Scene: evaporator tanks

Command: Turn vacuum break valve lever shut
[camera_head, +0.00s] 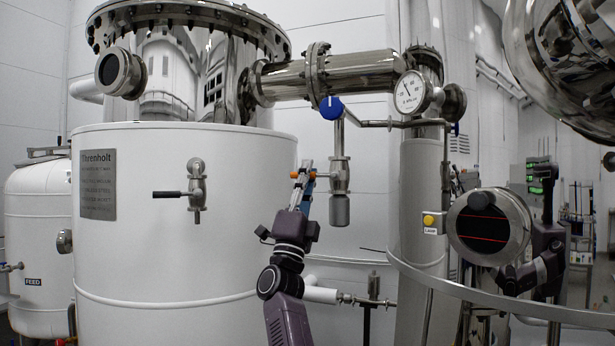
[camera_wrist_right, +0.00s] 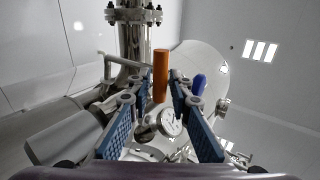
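The vacuum break valve lever has an orange grip (camera_head: 312,175) and sticks out to the left of a small steel valve (camera_head: 339,178) below the horizontal pipe. My right gripper (camera_head: 303,185) reaches up to it from below, with its blue-padded fingers partly covering the orange grip. In the right wrist view, the orange lever (camera_wrist_right: 160,75) stands between the two spread blue fingers, with gaps visible on both sides. The right gripper is open around the lever; I cannot see contact. My left gripper is not identifiable in these views.
A blue knob (camera_head: 331,108) and a pressure gauge (camera_head: 410,92) sit above the lever. The white tank (camera_head: 140,250) is close on the left, with a black-handled valve (camera_head: 197,190). A vertical column (camera_head: 422,200) and a curved rail (camera_head: 480,297) stand on the right.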

